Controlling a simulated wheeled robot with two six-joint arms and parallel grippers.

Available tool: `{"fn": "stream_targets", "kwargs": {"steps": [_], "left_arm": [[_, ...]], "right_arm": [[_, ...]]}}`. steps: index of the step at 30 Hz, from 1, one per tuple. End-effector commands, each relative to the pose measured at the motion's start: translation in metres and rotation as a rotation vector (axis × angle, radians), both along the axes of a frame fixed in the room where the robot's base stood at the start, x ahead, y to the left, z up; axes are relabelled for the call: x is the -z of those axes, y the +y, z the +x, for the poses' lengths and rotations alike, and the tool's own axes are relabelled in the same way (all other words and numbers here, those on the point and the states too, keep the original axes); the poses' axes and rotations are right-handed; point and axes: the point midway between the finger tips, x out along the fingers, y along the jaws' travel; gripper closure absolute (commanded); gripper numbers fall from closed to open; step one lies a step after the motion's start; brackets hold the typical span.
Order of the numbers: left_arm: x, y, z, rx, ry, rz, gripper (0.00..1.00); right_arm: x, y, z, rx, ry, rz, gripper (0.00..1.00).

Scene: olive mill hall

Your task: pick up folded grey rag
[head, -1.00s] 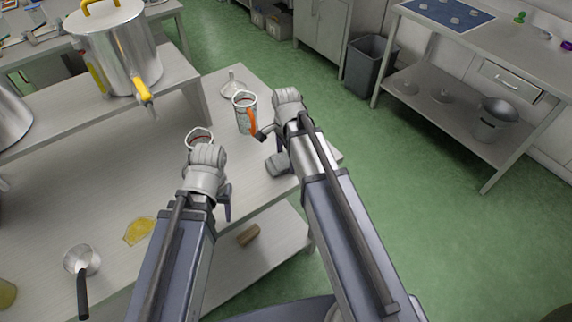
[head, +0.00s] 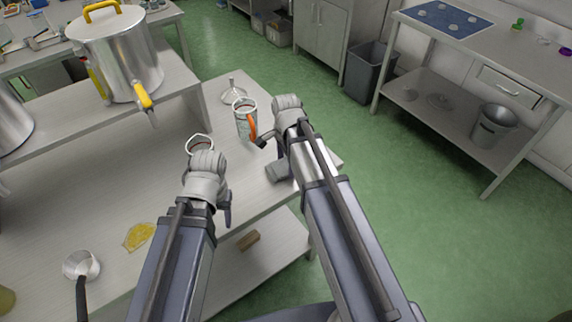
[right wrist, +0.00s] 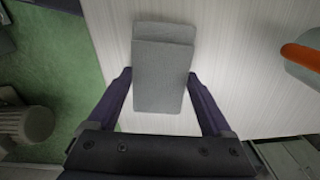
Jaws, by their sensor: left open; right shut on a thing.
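The folded grey rag (right wrist: 162,70) lies between the two fingers of my right gripper (right wrist: 160,92) in the right wrist view. The fingers are along its two long sides, and its far end sticks out past them. In the head view a grey piece of the rag (head: 280,170) shows under my right gripper (head: 276,140), near the table's right edge. My right gripper is shut on the rag. I cannot tell whether the rag touches the table. My left gripper (head: 207,175) is open over the table; its fingers are mostly hidden behind its wrist.
A can with an orange handle (head: 244,122) stands close beside my right gripper, with a funnel (head: 232,90) behind it. A saucepan (head: 81,264) and yellow patch (head: 139,237) lie front left.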

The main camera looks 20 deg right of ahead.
Motion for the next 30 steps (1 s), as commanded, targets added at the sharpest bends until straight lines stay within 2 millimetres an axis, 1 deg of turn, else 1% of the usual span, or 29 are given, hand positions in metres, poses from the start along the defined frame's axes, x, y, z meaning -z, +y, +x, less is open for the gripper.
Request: {"fn": "stream_targets", "kwargs": {"steps": [5, 8, 14, 21, 24, 27, 30], "left_arm": [[-0.009, 0.0, 0.0, 0.0, 0.0, 0.0, 0.43], [-0.018, 0.0, 0.0, 0.0, 0.0, 0.0, 0.43], [-0.046, 0.0, 0.0, 0.0, 0.0, 0.0, 0.43], [-0.083, 0.0, 0.0, 0.0, 0.0, 0.0, 0.43], [-0.094, 0.0, 0.0, 0.001, 0.0, 0.0, 0.43], [-0.1, 0.0, 0.0, 0.001, 0.0, 0.0, 0.43], [-0.101, 0.0, 0.0, 0.001, 0.0, 0.0, 0.43]], "right_arm": [[-0.009, 0.0, 0.0, 0.0, 0.0, 0.0, 0.71], [-0.018, 0.0, 0.0, 0.0, 0.0, 0.0, 0.71], [-0.046, 0.0, 0.0, 0.0, 0.0, 0.0, 0.71], [-0.083, 0.0, 0.0, 0.0, 0.0, 0.0, 0.71], [-0.094, 0.0, 0.0, 0.0, 0.0, 0.0, 0.71], [-0.1, 0.0, 0.0, 0.0, 0.0, 0.0, 0.71], [-0.101, 0.0, 0.0, 0.0, 0.0, 0.0, 0.71]]}}
